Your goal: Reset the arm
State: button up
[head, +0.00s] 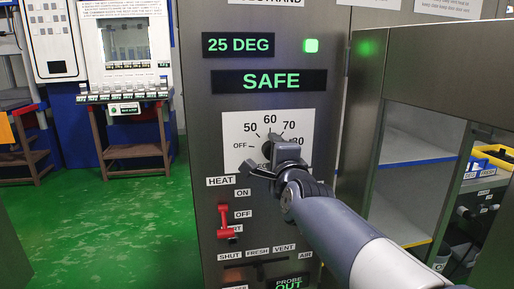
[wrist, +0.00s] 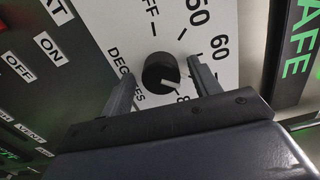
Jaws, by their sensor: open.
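My gripper (head: 266,168) is in front of the temperature dial plate (head: 236,131) on the grey control panel, and the arm reaches in from the lower right. In the wrist view, the black round knob (wrist: 161,74) lies between the two spread fingers of my gripper (wrist: 160,80). A gap shows on each side of the knob, so the fingers appear apart from it. The knob's white mark points toward a number partly hidden by my gripper. In the head view my gripper hides most of the knob.
Displays above the dial read 25 DEG (head: 238,45) and SAFE (head: 270,81), beside a lit green lamp (head: 311,46). A red heat lever (head: 224,219) is lower left of the dial. Open shelves (head: 412,150) stand at right. Green floor (head: 110,225) is clear at left.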

jog(key=n+p, duration=1.9)
jog(key=p, duration=0.3)
jog(key=shift+r, duration=0.1)
dwell(0.6)
